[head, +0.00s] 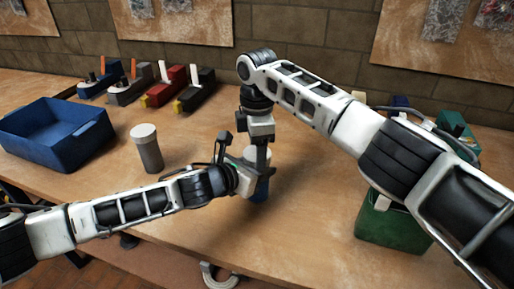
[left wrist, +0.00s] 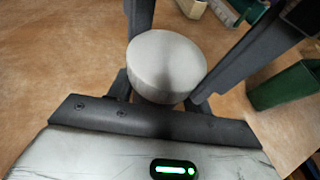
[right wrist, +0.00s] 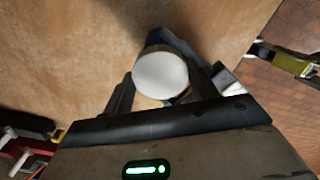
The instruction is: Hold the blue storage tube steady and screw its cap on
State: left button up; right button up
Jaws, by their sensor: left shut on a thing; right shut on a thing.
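The blue storage tube (head: 259,192) stands upright near the middle of the table, partly hidden by my grippers. My left gripper (head: 249,177) comes in from the left and is shut on the tube. My right gripper (head: 258,157) points down from above and is shut on the pale grey cap (right wrist: 160,75), over the tube. The cap's round top also shows in the left wrist view (left wrist: 168,60). The cap lies in line with the tube; I cannot tell whether its thread is engaged.
A grey tube with a pale lid (head: 148,150) stands left of my grippers. A blue bin (head: 85,148) is at the far left. Red, grey and blue tool-like blocks (head: 165,88) line the back. A green bin (head: 385,228) sits at the right, near my right arm.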

jog(key=shift+s+r, duration=0.1)
jog(key=shift+r, duration=0.3)
dwell(0.6)
jog(key=shift+d+f, duration=0.15)
jog(key=shift+f, duration=0.65)
dwell(0.5)
jog(key=o, duration=0.6)
jog(key=shift+o, duration=1.3)
jog(key=r+n, duration=0.7)
jog(key=r, duration=0.1)
jog(key=shift+a+r+n, duration=0.1)
jog(key=shift+a+n, duration=0.15)
jog(key=shift+n, duration=0.15)
